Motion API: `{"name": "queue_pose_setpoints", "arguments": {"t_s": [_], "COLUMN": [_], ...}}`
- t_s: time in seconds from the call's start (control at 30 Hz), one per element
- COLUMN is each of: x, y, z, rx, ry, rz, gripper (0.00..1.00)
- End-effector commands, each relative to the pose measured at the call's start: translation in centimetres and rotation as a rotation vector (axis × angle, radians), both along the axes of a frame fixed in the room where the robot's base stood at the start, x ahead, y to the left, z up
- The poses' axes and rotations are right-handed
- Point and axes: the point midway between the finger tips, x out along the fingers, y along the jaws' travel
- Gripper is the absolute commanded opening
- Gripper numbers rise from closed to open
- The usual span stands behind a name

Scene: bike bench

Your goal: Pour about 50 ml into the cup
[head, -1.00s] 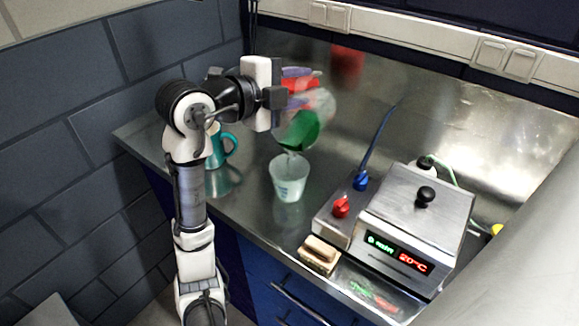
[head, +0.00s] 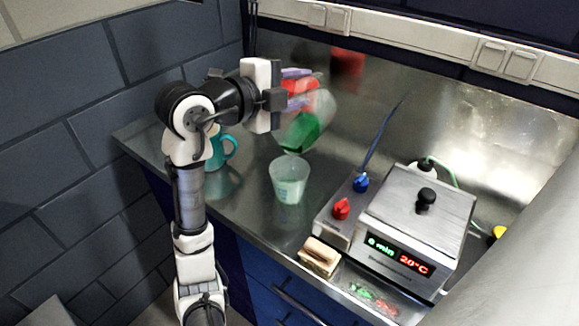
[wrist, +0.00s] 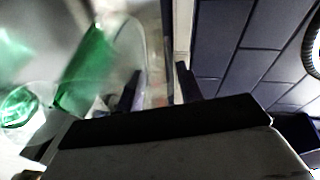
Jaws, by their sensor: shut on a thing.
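A clear measuring cup (head: 289,181) with faint markings stands upright on the steel bench, with some pale liquid showing low inside it. My gripper (head: 286,98) is shut on a clear container (head: 322,104) with red parts and green liquid in it. The container is tilted above the cup, its green lower end just over the cup's rim and apart from it. I see no clear stream between them now. In the wrist view the green liquid (wrist: 85,75) shows at the left, blurred, and the cup (wrist: 20,108) shows below it. The exact liquid level is too small to read.
A teal mug (head: 217,151) stands left of the cup, behind my arm. A wooden-backed brush (head: 319,256) lies at the front edge. Bare steel lies around the cup.

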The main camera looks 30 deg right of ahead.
Motion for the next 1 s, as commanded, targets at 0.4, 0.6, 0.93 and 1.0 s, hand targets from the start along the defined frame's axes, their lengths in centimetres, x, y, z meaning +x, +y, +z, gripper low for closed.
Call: {"name": "queue_pose_setpoints", "arguments": {"t_s": [0.4, 0.6, 0.93, 1.0], "x": [0.0, 0.0, 0.8, 1.2], "y": [0.0, 0.1, -1.7, -2.4], "z": [0.0, 0.1, 1.3, 1.4], "rx": [-0.004, -0.008, 0.173, 0.245], "ry": [-0.003, -0.005, 0.09, 0.131], "rz": [0.0, 0.001, 0.001, 0.001], "gripper": [0.0, 0.0, 0.0, 0.0]}}
